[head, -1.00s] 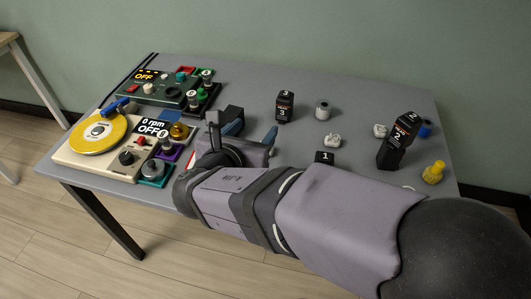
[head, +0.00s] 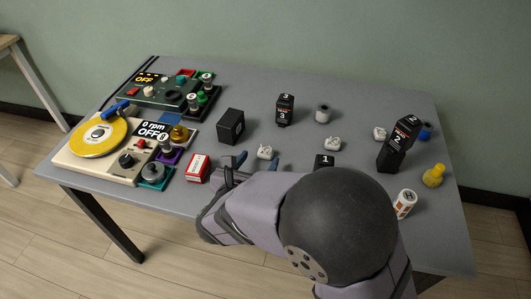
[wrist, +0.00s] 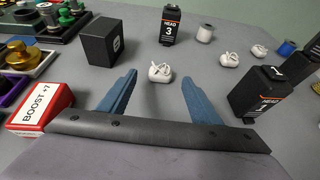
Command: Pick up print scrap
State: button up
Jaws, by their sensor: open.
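Three white, tangled lumps that look like print scrap lie on the table. The nearest scrap (head: 265,152) is just beyond my gripper (head: 256,163). In the wrist view this scrap (wrist: 160,72) sits centred ahead, between the lines of the two blue fingers and apart from them. My gripper (wrist: 160,84) is open and empty. A second scrap (head: 333,143) lies farther right, and it also shows in the wrist view (wrist: 229,60). A third scrap (head: 379,132) lies beyond it, near the black Head 2 block (head: 395,150).
A black box (head: 230,126) and a red-and-white box (head: 197,168) stand left of my gripper. The black Head 1 block (wrist: 258,95) stands close on the right. The Head 3 block (head: 285,108) is farther back. Machines with knobs (head: 125,160) fill the table's left side.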

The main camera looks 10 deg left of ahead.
aim_at(264, 154)
jog(key=shift+x, duration=2.6)
jog(key=shift+f, duration=0.1)
jog(key=shift+s, duration=0.1)
jog(key=c, duration=1.1)
